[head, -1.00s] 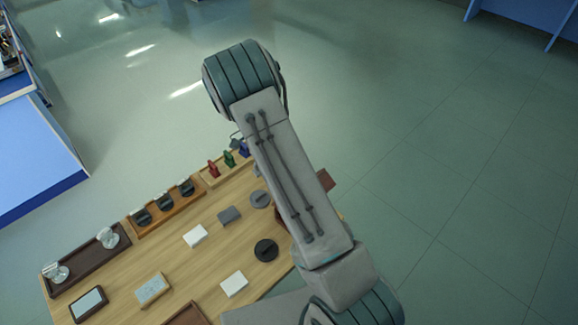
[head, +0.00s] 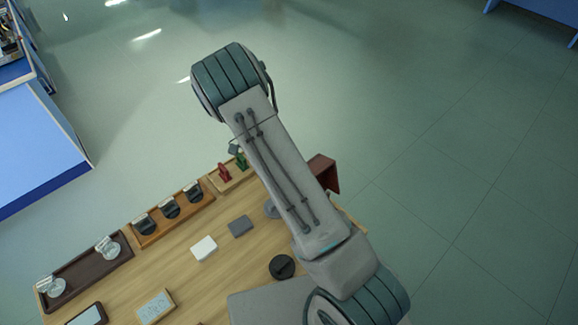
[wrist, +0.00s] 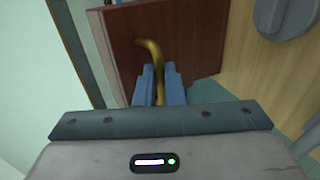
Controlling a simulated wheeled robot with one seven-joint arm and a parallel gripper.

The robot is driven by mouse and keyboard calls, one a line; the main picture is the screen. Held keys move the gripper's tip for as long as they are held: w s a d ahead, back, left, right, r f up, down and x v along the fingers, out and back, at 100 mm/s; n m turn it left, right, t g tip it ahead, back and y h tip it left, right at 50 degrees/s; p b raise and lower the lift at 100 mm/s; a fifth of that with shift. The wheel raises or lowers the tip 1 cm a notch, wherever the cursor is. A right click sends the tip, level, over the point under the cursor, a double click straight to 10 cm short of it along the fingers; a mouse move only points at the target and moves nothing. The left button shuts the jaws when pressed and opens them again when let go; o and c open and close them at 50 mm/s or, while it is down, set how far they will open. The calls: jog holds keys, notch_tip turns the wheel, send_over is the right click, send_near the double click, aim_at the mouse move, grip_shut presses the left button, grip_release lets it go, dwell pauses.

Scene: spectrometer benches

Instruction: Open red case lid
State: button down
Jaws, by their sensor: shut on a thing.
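The red-brown case lid (wrist: 190,45) fills the upper middle of the wrist view, with a curved brass handle (wrist: 150,46) on its face. My gripper (wrist: 160,80) is shut on the brass handle, its two blue fingers on either side of it. In the head view, part of the red-brown lid (head: 325,173) shows beyond my arm at the table's far right edge, standing out from the table. My arm hides the gripper and most of the case there. I cannot tell how wide the lid stands open.
The wooden table (head: 215,275) holds several small items, including a black round knob (head: 282,267), a white block (head: 204,248) and a grey block (head: 240,226). A grey disc (wrist: 287,15) is near the lid. Open floor lies to the right.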

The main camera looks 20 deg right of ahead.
jog(key=shift+w+a+f, duration=0.2)
jog(key=shift+a+f, duration=0.1)
jog(key=shift+f, duration=0.45)
jog(key=c, duration=1.6)
grip_release()
jog(key=shift+o, duration=0.4)
jog(key=shift+w+a+f, duration=0.1)
jog(key=shift+w, duration=0.2)
jog(key=shift+r, duration=0.2)
jog(key=v, duration=0.7)
jog(key=shift+w, duration=0.15)
jog(key=shift+a, duration=0.1)
